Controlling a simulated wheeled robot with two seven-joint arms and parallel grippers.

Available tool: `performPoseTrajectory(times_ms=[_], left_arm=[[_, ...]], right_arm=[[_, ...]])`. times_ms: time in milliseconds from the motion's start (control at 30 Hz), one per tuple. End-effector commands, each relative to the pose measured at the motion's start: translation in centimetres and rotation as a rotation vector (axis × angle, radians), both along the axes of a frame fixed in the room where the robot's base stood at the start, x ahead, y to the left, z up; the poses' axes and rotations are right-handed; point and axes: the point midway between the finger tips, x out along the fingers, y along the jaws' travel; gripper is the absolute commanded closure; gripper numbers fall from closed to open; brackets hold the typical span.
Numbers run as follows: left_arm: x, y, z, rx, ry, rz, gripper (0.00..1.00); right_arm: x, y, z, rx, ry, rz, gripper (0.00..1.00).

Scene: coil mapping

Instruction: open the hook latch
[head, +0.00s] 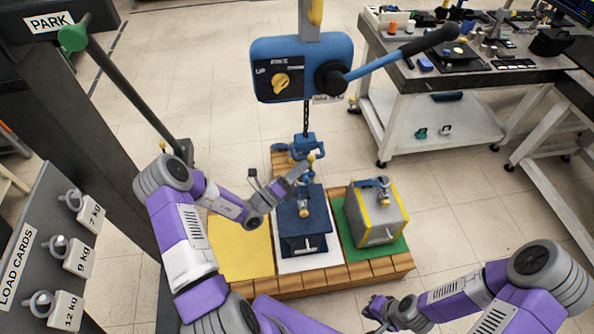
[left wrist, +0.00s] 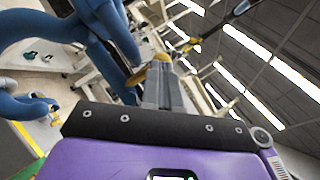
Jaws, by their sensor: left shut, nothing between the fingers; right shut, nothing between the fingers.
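The blue hook (head: 306,147) hangs on a short black chain (head: 306,122) below the blue hoist box. A small gold knob (head: 311,157), seemingly the hook's latch tab, shows at its lower right. My left gripper (head: 301,168) is shut and empty, its tips close below the hook beside the gold knob. In the left wrist view the shut fingers (left wrist: 163,88) point up close to a gold piece (left wrist: 140,76), with the large blue hook (left wrist: 108,35) behind; whether they touch I cannot tell. My right gripper (head: 375,306) is shut and empty, low and away from the hook.
A dark blue load block (head: 296,248) stands on a white pad below the hook. A grey load block with yellow edges (head: 363,230) stands on a green pad to its right. The yellow pad (head: 240,250) is bare. The hoist's lever (head: 400,56) reaches right.

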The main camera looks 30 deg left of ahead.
Motion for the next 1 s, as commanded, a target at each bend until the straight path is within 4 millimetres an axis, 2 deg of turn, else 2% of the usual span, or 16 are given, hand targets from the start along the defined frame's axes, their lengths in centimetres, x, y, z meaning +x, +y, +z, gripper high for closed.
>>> performPoseTrajectory(times_ms=[267, 700, 833, 1000], left_arm=[[0.0, 0.0, 0.3, -0.008, 0.011, 0.0, 1.0], [0.9, 0.7, 2.4, -0.121, 0.172, 0.0, 1.0], [1.1, 0.8, 2.6, -0.15, 0.211, -0.001, 1.0], [1.3, 0.9, 2.5, -0.166, 0.232, 0.0, 1.0]], right_arm=[[0.0, 0.0, 0.6, 0.0, 0.0, 0.0, 1.0], [0.0, 0.0, 6.6, 0.0, 0.0, 0.0, 1.0], [0.0, 0.0, 7.7, 0.0, 0.0, 0.0, 1.0], [0.0, 0.0, 8.0, 0.0, 0.0, 0.0, 1.0]])
